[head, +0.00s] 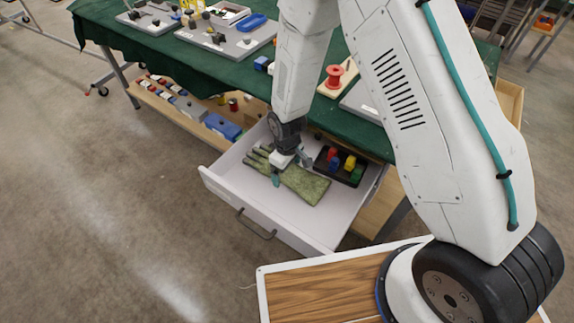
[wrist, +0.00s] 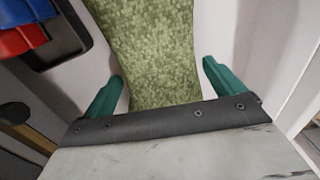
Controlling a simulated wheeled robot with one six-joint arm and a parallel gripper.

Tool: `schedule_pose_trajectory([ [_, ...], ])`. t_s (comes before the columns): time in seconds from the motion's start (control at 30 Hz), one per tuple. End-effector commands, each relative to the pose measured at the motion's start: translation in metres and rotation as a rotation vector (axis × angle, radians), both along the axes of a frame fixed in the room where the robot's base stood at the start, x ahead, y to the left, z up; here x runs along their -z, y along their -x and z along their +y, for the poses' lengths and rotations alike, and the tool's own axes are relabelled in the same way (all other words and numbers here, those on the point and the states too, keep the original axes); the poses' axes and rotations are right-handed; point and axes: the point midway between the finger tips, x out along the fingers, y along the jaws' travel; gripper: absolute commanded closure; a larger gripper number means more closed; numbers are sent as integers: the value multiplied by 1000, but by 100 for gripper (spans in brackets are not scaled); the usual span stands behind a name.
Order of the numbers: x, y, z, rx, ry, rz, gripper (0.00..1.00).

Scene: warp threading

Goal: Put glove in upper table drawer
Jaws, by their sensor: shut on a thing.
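The green mottled glove (head: 308,187) lies inside the open white drawer (head: 228,203) below the green-covered table. Its fingers point left and its cuff points right. My gripper (head: 290,170) is down in the drawer over the glove, with its teal fingertips on either side of it. In the wrist view the glove (wrist: 155,45) runs up between the two teal fingers of my gripper (wrist: 160,82), which is shut on it. The part of the glove under the gripper body is hidden. The drawer floor shows pale beside it.
A black tray (head: 341,175) with red, blue, yellow and green blocks sits in the drawer, right of my gripper. The table (head: 155,45) holds tool boards and a red spool (head: 334,76). A lower wooden shelf (head: 158,103) carries small items. Floor to the left is clear.

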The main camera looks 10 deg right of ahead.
Motion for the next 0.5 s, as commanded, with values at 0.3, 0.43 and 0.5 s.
schedule_pose_trajectory([
  [0.3,0,0,0,0,0,0,0],
  [0.43,0,0,0,0,0,0,0],
  [0.5,-1,0,0,0,0,0,0],
])
